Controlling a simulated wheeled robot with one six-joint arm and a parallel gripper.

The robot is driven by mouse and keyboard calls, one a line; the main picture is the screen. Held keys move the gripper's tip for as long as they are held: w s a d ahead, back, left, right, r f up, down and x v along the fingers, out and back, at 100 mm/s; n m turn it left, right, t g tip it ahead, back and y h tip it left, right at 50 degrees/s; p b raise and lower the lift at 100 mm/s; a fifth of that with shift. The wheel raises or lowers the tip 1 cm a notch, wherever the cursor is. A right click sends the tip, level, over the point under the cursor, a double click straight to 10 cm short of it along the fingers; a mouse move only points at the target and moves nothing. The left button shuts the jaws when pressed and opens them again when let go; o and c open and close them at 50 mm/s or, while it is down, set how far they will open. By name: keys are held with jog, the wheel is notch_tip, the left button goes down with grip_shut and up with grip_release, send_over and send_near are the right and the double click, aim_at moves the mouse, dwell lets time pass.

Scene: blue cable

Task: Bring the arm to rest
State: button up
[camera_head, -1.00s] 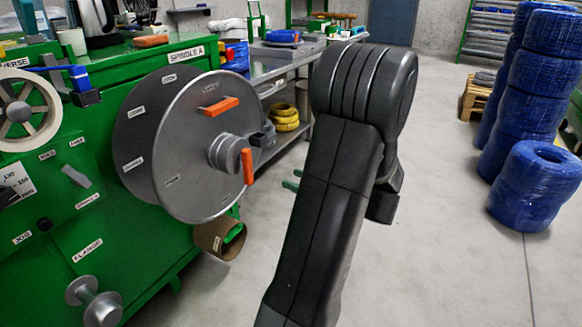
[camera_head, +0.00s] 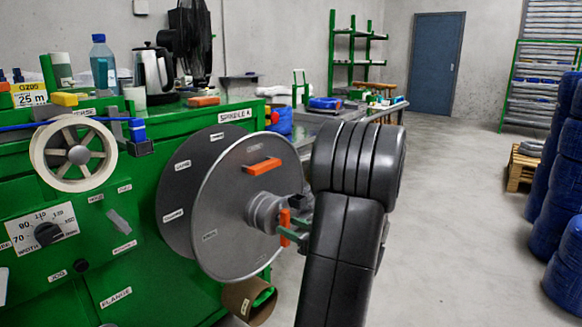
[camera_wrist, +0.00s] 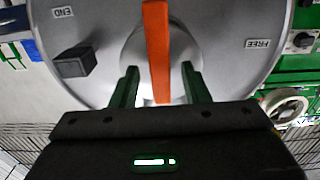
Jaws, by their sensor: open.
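My arm (camera_head: 345,220) reaches forward from the bottom of the head view, and its end is mostly hidden behind its own links. The green fingers of my gripper (camera_head: 291,231) show beside the orange lever (camera_head: 285,219) on the hub of the grey spindle disc (camera_head: 228,180). In the wrist view, my gripper (camera_wrist: 161,86) is open, with one green finger on each side of the orange lever (camera_wrist: 157,45). I see gaps on both sides of the lever. Whether the fingers reach around it in depth is hard to tell.
The green machine (camera_head: 60,210) fills the left side. A second orange handle (camera_head: 263,166) and a dark block (camera_wrist: 74,62) sit on the disc. Blue cable coils (camera_head: 566,255) stand at the right edge. The grey floor (camera_head: 460,240) between is clear.

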dwell(0.4)
jog(key=p+v, duration=0.3)
jog(key=v, duration=1.1)
jog(key=b+x, duration=0.3)
jog(key=x, duration=1.1)
jog(key=shift+a, duration=0.15)
jog(key=shift+m, duration=0.8)
jog(key=m, duration=0.4)
jog(key=shift+s+a+r+m, duration=0.1)
jog(key=shift+s+a+m, duration=0.1)
jog(key=shift+m, duration=0.1)
